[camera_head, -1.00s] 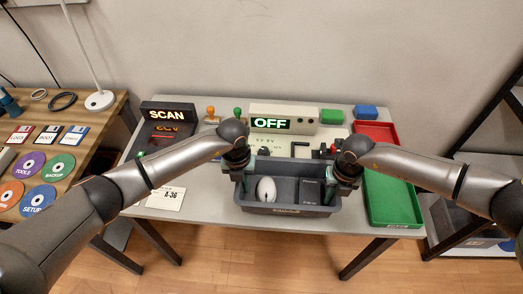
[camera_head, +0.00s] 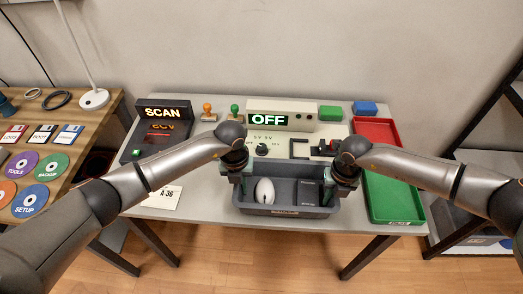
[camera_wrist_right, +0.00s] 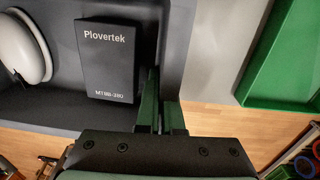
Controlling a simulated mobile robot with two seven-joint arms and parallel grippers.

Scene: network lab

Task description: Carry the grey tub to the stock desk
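The grey tub (camera_head: 285,211) is at the front edge of the middle desk, between my two grippers. It holds a white rounded object (camera_head: 265,191), mouse-like, and a dark box (camera_head: 307,193) marked "Plovertek", which also shows in the right wrist view (camera_wrist_right: 117,60). My left gripper (camera_head: 237,185) is at the tub's left wall, its fingertips partly hidden. My right gripper (camera_head: 337,187) is at the right wall. In the right wrist view its green fingers (camera_wrist_right: 160,115) are close together about the tub's wall (camera_wrist_right: 178,45). Wood floor shows just past the tub's front.
A red and green tray (camera_head: 392,200) lies right of the tub. A device reading "OFF" (camera_head: 267,119), a "SCAN" unit (camera_head: 162,112) and an "A-36" card (camera_head: 163,198) are on the desk. A wooden desk (camera_head: 75,160) with discs stands left, a dark rack (camera_head: 480,170) right.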

